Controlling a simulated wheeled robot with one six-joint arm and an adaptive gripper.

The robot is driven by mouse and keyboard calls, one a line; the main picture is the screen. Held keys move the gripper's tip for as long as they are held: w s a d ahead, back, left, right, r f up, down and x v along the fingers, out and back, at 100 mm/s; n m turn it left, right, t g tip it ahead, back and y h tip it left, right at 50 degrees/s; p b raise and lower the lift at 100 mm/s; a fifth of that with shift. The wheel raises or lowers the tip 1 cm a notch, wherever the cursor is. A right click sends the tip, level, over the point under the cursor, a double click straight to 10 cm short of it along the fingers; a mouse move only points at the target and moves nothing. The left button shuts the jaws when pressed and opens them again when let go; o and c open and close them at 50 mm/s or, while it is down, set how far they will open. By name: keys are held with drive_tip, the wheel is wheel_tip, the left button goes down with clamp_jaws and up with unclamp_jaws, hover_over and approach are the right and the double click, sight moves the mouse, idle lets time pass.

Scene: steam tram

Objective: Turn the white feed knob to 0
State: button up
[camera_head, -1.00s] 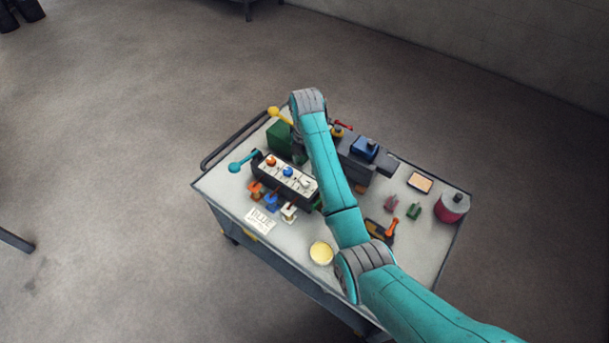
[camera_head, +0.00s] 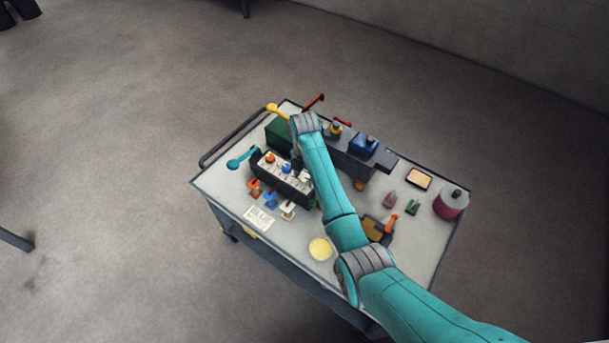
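A dark panel box (camera_head: 265,172) with a pale sloping face stands on the cart. On its face an orange knob (camera_head: 269,158) and a blue knob (camera_head: 286,168) sit in a row. The white feed knob (camera_head: 305,176) is at the row's right end, mostly hidden by my arm and gripper. My gripper (camera_head: 299,167) is small and dark here, pointing down over the right part of the panel, close to the white knob. I cannot tell whether it touches the knob or how far its fingers are apart. The knob's setting is not readable.
Orange, blue and white levers (camera_head: 288,209) stand in front of the panel. A teal-handled lever (camera_head: 235,163) juts out at left. A green box (camera_head: 280,135) and a blue block (camera_head: 364,145) are behind. A yellow round dish (camera_head: 320,249) and a red canister (camera_head: 452,202) stand on the cart.

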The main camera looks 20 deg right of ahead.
drive_tip(key=c, duration=0.7)
